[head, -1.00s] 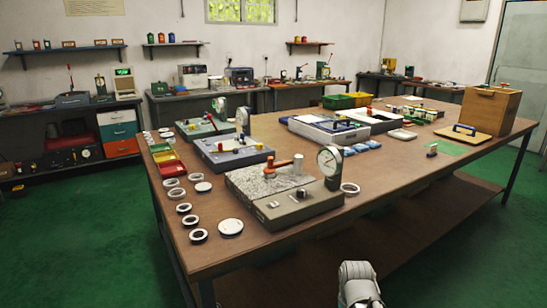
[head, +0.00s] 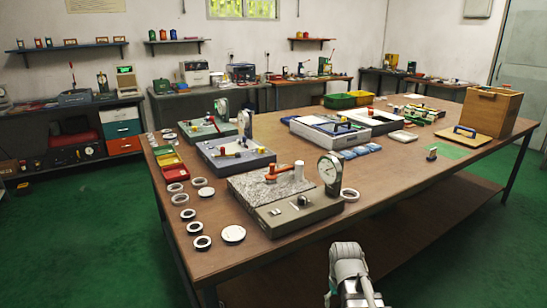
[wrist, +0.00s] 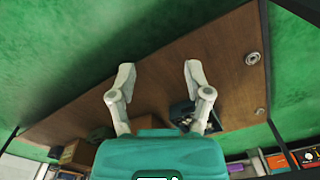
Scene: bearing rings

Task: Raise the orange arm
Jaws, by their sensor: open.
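The orange arm (head: 281,171) lies low over the speckled grey plate of the nearest gauge stand (head: 300,212), close to the table's front left. A short white cylinder (head: 299,172) stands at its right end, and a round dial gauge (head: 329,172) stands to the right. My own arm shows at the bottom centre of the head view, apart from the stand and in front of the table edge. In the wrist view my gripper (wrist: 158,75) has its two fingers spread wide with nothing between them. The orange arm cannot be made out there.
The brown table (head: 400,190) holds two similar gauge stands behind, a blue-grey one (head: 235,154) and a green one (head: 207,129). Several rings (head: 202,242) lie along its left side. A wooden box (head: 490,112) stands at the right. The tabletop right of the nearest stand is mostly bare.

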